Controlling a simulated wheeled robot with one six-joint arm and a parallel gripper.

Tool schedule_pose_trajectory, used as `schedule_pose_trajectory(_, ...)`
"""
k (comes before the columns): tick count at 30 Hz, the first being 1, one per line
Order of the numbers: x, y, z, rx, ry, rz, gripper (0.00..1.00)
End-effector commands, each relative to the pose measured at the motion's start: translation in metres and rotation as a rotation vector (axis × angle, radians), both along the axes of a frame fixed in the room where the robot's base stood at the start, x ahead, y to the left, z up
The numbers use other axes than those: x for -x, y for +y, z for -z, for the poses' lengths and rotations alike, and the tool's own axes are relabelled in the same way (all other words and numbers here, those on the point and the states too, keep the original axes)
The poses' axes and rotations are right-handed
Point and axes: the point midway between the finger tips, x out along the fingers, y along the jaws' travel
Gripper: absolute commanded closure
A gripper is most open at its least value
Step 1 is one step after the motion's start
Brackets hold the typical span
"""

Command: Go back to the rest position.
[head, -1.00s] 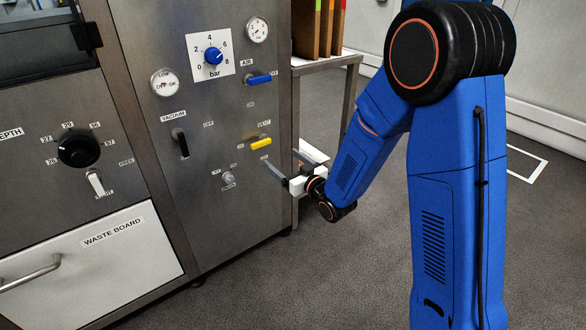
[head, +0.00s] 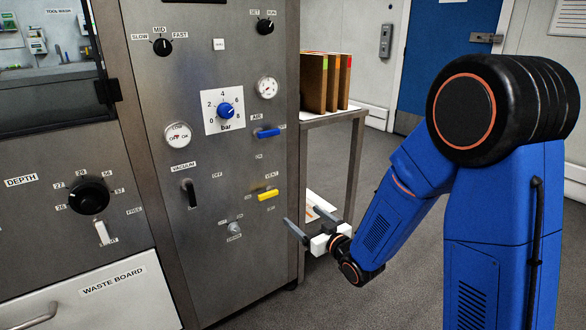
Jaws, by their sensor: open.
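My gripper (head: 305,222) is open, with nothing between its two dark fingers. It is in front of the lower right part of the grey machine panel (head: 220,105), to the right of the yellow vent lever (head: 268,194) and the small toggle switch (head: 234,229). The fingers point up and left toward the panel's right edge and look apart from the levers. My blue arm reaches down and left to it from the right side of the head view.
The panel carries a blue air lever (head: 268,133), a black vacuum lever (head: 190,193) and a blue-knobbed bar dial (head: 226,110). A steel side table (head: 340,117) with brown binders (head: 318,82) stands behind the gripper. A blue door (head: 437,50) is at the back. Grey floor lies clear below.

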Motion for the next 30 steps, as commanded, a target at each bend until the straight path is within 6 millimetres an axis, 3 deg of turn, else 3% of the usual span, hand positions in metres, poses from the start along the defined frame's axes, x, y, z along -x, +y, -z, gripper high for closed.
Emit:
schedule_pose_trajectory(8,0.008,-0.054,-0.026,0.115,0.132,0.127,0.17)
schedule_pose_trajectory(14,0.028,-0.096,-0.040,0.183,0.246,0.217,0.17)
schedule_pose_trajectory(23,0.083,-0.155,-0.058,0.249,0.435,0.339,0.17)
schedule_pose_trajectory(30,0.145,-0.192,-0.069,0.279,0.597,0.416,0.17)
